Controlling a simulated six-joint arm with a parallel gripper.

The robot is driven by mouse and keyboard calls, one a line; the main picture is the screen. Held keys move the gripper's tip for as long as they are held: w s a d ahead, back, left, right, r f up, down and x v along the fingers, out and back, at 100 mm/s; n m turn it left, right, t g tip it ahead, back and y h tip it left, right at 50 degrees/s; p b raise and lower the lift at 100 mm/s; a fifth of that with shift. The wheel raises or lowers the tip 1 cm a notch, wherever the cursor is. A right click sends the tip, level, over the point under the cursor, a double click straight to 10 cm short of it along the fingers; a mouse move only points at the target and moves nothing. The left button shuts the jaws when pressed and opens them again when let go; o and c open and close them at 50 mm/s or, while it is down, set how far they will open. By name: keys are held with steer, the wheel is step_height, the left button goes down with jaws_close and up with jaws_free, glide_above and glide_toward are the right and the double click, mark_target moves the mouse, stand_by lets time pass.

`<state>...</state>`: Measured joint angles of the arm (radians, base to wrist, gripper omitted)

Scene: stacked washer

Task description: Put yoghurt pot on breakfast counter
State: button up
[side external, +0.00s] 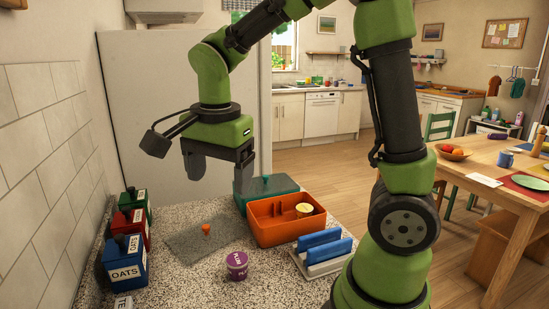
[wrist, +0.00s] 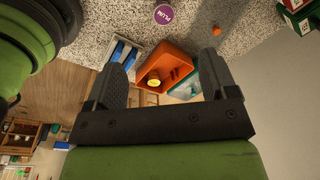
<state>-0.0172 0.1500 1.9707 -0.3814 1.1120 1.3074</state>
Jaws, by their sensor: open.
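A small purple pot (side external: 237,265), apparently the yoghurt pot, stands upright on the speckled counter (side external: 190,285), in front of the orange box. Its lettered purple lid shows at the top of the wrist view (wrist: 164,14). A cream-yellow round item (side external: 304,211) sits inside the orange box; it shows yellow in the wrist view (wrist: 154,83), and I cannot tell what it is. My gripper (side external: 218,172) is open and empty, well above the counter and behind the purple pot. Both fingers show in the wrist view (wrist: 162,65), with the orange box between them.
The orange box (side external: 265,232) has a green lidded box (side external: 255,190) behind it and a blue-and-white rack (side external: 323,250) at its right. An orange knob-like piece (side external: 206,229) is on a grey mat (side external: 188,245). Canisters, including blue OATS (side external: 126,268), line the left wall.

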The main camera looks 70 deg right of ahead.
steer(key=s+a+r+n+t+y, duration=0.2)
steer(key=s+r+n+t, duration=0.4)
steer(key=s+n, duration=0.5)
steer(key=a+n, duration=0.1)
steer(key=n, duration=0.1)
steer(key=shift+s+a+n+y, duration=0.15)
steer(key=shift+s+n+y, duration=0.2)
steer(key=shift+n+y, duration=0.05)
